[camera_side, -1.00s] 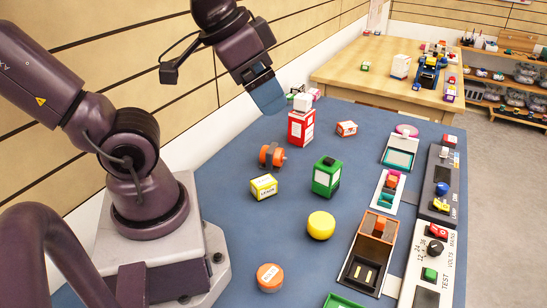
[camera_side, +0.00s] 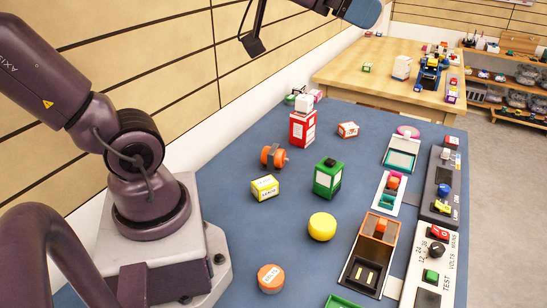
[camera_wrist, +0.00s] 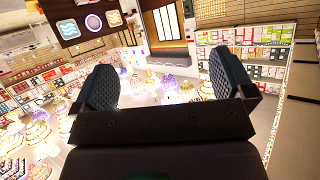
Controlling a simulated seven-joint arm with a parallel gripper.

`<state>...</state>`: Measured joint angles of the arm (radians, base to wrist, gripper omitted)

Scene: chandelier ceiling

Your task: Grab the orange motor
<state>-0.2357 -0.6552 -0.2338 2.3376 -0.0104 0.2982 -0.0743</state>
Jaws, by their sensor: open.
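The orange motor (camera_side: 273,156) lies on the blue table mat in the side view, an orange body with dark parts, left of the middle. It touches nothing that I can make out. My gripper (camera_side: 362,12) is high at the top edge of the side view, well above and away from the motor, and mostly cut off there. In the wrist view my gripper (camera_wrist: 162,88) shows two dark, ridged fingers spread wide with nothing between them. The wrist camera looks out over the room, and the motor is not in that view.
Near the motor are a yellow box (camera_side: 265,188), a green box (camera_side: 328,178) and a red box (camera_side: 302,127). A yellow cylinder (camera_side: 322,227) and an orange round piece (camera_side: 271,278) stand closer. Trays and a switch panel (camera_side: 433,246) line the right side. A wooden table (camera_side: 345,72) is behind.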

